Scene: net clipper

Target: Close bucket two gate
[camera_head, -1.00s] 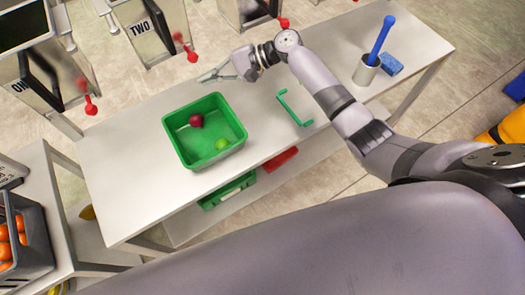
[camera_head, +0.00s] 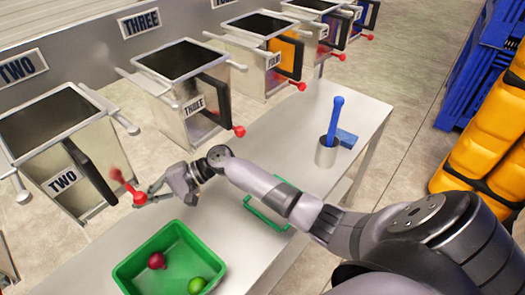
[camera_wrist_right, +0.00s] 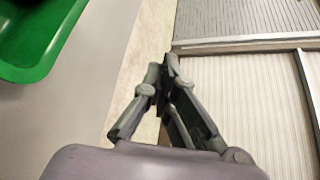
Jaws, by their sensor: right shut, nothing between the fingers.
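Bucket two (camera_head: 45,125) is a metal hopper with a "TWO" label (camera_head: 62,181) at the left of the head view. A dark bar (camera_head: 90,172) runs down its side. A red handle (camera_head: 123,183) with a round knob sticks out to the right of it, slightly blurred. My right gripper (camera_head: 147,192) is shut and empty, with its fingertips right beside the knob; I cannot tell if they touch it. The right wrist view shows the shut fingers (camera_wrist_right: 170,62) near ribbed metal panels. How far the gate is closed is unclear. My left gripper is out of view.
A green tray (camera_head: 128,268) with a red and a green fruit stands on the white table (camera_head: 255,135) below my right gripper. Bucket three (camera_head: 180,85) with its own red handle is to the right. A cup with a blue tool (camera_head: 333,120) stands farther right.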

